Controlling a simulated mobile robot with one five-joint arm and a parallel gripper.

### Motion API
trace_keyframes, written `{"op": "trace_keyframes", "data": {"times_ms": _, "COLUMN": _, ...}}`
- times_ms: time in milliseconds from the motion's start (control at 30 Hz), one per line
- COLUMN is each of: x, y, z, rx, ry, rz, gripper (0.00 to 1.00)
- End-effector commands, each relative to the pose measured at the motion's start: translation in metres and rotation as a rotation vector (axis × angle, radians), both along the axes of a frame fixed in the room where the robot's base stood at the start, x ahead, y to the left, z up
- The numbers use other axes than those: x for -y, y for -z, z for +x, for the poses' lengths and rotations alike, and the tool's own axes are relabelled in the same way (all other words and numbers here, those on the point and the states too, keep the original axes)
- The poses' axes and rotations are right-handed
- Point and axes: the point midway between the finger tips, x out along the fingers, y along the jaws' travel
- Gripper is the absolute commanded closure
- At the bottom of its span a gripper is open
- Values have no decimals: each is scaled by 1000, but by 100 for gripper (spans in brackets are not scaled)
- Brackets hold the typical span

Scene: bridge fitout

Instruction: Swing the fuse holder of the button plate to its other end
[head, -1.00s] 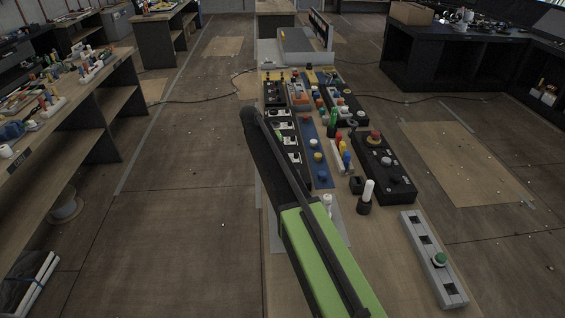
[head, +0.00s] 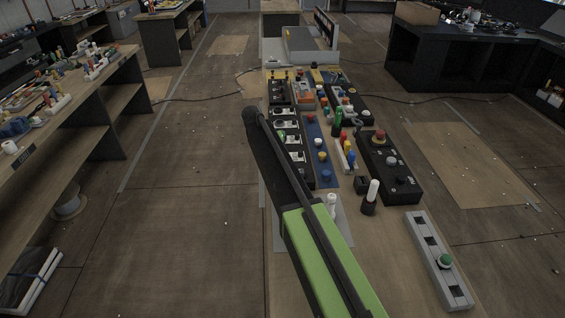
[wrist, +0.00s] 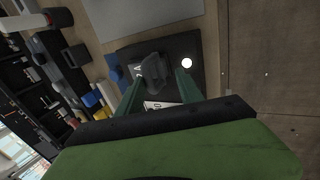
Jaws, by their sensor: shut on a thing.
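In the wrist view, the button plate (wrist: 195,46) is a black panel with a bright white round spot and white labels. The fuse holder (wrist: 152,68) is a dark grey block standing up from it. My gripper (wrist: 159,78) has one green finger on each side of the fuse holder and is shut on it. The lower part of the holder and the near part of the plate are hidden behind my gripper. In the head view my arm covers the fingers and the holder, so I cannot see the grip there.
In the head view, a blue strip with buttons (head: 319,150) lies right of my arm. A black box with a red button (head: 391,170), a white-topped post (head: 372,195) and a grey strip with a green button (head: 437,258) stand farther right. Bare bench shows at the front.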

Motion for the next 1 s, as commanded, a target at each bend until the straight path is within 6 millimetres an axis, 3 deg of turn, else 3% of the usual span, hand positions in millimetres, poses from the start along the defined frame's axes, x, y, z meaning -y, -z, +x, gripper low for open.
{"op": "trace_keyframes", "data": {"times_ms": 667, "x": -1, "y": -7, "z": 0, "rx": -1, "ry": 0, "rz": 2, "gripper": 66}}
{"op": "trace_keyframes", "data": {"times_ms": 867, "x": -13, "y": -37, "z": 0, "rx": -1, "ry": 0, "rz": 1, "gripper": 66}}
{"op": "trace_keyframes", "data": {"times_ms": 1000, "x": -26, "y": -69, "z": 0, "rx": -1, "ry": 0, "rz": 1, "gripper": 66}}
